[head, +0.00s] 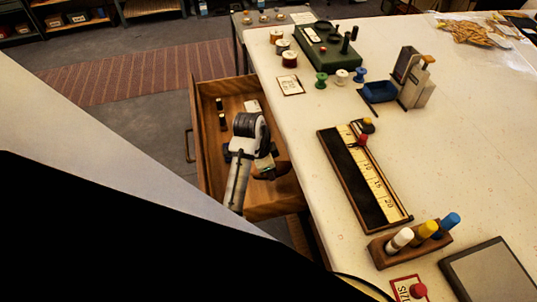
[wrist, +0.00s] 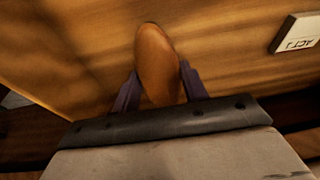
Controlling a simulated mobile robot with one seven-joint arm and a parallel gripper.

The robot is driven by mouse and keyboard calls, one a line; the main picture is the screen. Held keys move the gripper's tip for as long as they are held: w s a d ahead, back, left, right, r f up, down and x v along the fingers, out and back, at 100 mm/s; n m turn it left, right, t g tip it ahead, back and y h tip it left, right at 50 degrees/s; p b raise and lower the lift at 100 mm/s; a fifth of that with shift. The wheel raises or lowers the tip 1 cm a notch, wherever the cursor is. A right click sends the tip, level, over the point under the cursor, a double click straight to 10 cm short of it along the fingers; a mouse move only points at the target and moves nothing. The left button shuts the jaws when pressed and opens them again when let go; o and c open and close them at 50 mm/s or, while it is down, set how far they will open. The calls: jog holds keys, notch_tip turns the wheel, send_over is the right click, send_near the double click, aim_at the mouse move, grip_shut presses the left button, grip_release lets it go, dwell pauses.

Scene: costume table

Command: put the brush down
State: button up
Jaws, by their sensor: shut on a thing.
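The brush (wrist: 157,62) shows in the wrist view as a smooth brown wooden oval between my two fingers. My gripper (wrist: 160,92) is shut on it. In the head view my arm reaches into the open wooden drawer (head: 262,212) at the table's left side. Part of the brush (head: 275,172) shows there as a dark brown shape beside my gripper (head: 264,170). The drawer floor lies behind the brush in the wrist view. I cannot tell whether the brush touches it. The brush's bristles are not visible.
A white card marked "ACT 1" (wrist: 297,33) lies on the drawer floor. Small dark items (head: 221,113) lie near the drawer's left wall. The table (head: 320,200) edge runs along the drawer's right side. A ruler board (head: 365,180) and a marker holder (head: 412,246) stand on the table.

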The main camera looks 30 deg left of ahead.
jog(key=shift+s+d, duration=0.15)
jog(key=shift+s, duration=0.05)
jog(key=shift+f, duration=0.3)
jog(key=shift+s+b+x, duration=0.15)
jog(key=shift+b+x, duration=0.45)
jog(key=shift+x, duration=0.1)
jog(key=shift+s+b+x, duration=0.15)
jog(key=shift+b+x, duration=0.45)
jog(key=shift+x, duration=0.05)
jog(key=shift+f, duration=0.15)
jog(key=shift+f, duration=0.15)
jog(key=o, duration=0.9)
jog(key=shift+r, duration=0.2)
jog(key=v, duration=1.2)
